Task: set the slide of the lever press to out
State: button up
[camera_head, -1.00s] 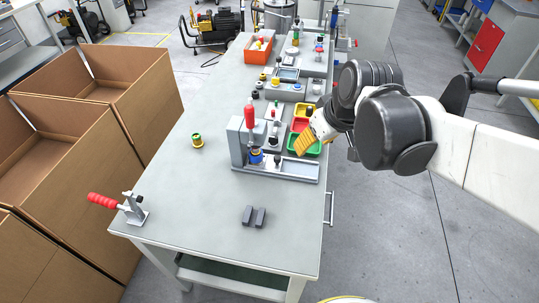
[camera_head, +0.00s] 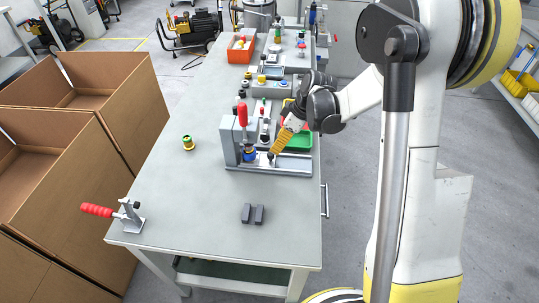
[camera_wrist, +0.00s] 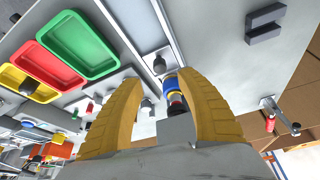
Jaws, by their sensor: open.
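The lever press (camera_head: 230,142) stands on the grey table, a grey frame with an upright red-handled lever (camera_head: 243,115) and a blue part (camera_head: 249,154) low inside it. Its slide has a small dark knob (camera_head: 271,156) and runs along a pale base rail (camera_head: 290,171) extending right. My gripper (camera_head: 274,151) points down just above the knob, its yellow fingers apart. In the wrist view the knob (camera_wrist: 159,64) lies just beyond the open fingertips (camera_wrist: 160,82), not clasped. The blue part (camera_wrist: 172,86) shows between the fingers, close to the right one. The slide's body is partly hidden.
Green (camera_wrist: 75,44), red and yellow trays lie beside the press. A dark grey forked block (camera_head: 253,214) sits in front, a red-handled clamp (camera_head: 130,217) at the front left corner, a yellow-green spool (camera_head: 188,143) to the left.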

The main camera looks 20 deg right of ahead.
aim_at(271, 154)
jog(key=b+x, duration=0.2)
jog(key=x, duration=0.6)
